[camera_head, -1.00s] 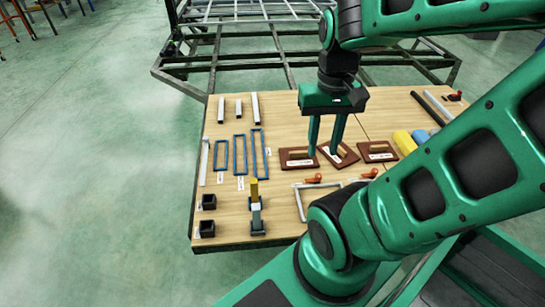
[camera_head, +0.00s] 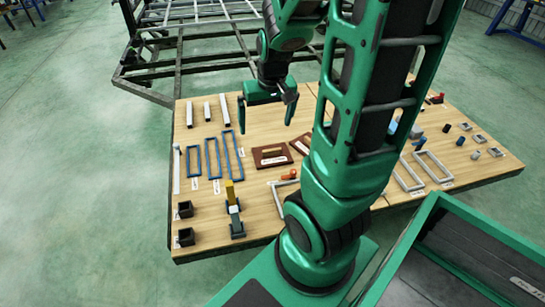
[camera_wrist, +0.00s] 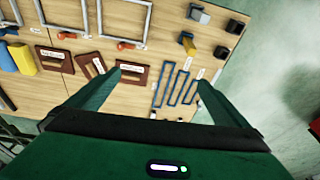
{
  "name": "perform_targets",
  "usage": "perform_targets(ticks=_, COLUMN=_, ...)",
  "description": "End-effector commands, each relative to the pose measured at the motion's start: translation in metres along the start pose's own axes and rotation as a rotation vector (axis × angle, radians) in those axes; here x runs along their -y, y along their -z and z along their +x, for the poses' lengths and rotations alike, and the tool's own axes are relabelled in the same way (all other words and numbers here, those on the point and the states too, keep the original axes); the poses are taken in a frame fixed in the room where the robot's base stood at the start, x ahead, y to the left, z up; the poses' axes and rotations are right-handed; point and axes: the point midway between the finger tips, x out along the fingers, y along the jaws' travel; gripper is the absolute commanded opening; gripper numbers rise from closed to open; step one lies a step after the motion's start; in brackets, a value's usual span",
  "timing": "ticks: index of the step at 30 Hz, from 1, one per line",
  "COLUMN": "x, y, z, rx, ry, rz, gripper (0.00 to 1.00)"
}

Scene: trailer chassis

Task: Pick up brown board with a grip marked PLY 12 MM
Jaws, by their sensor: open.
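A brown board with a pale grip slot and a white label (camera_head: 259,157) lies flat on the wooden table. A second, turned brown board (camera_head: 300,143) lies right of it, partly behind my arm. The wrist view shows three brown boards in a row: the right one (camera_wrist: 143,73), the tilted middle one (camera_wrist: 86,69) and the left one (camera_wrist: 42,60). Their labels are too small to read. My gripper (camera_head: 266,116) is open and empty, above the table and beyond the first board. In the wrist view, the left finger of my gripper (camera_wrist: 159,82) overlaps the right board's edge.
Blue frames (camera_head: 212,158), metal bars (camera_head: 207,112) and black square boxes (camera_head: 185,210) lie at the table's left. An upright yellow piece (camera_head: 230,190) stands near the front. Grey frames (camera_head: 433,168) lie on the right. A metal chassis (camera_head: 190,55) stands behind the table.

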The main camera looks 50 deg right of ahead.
Motion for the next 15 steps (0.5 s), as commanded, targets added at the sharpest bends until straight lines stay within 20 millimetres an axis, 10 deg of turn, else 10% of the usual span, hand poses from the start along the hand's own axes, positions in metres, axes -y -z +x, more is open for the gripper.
perform_targets(ticks=15, x=-0.003, y=0.126, z=0.157, rx=-0.28, ry=0.026, rz=-0.017, gripper=1.0)
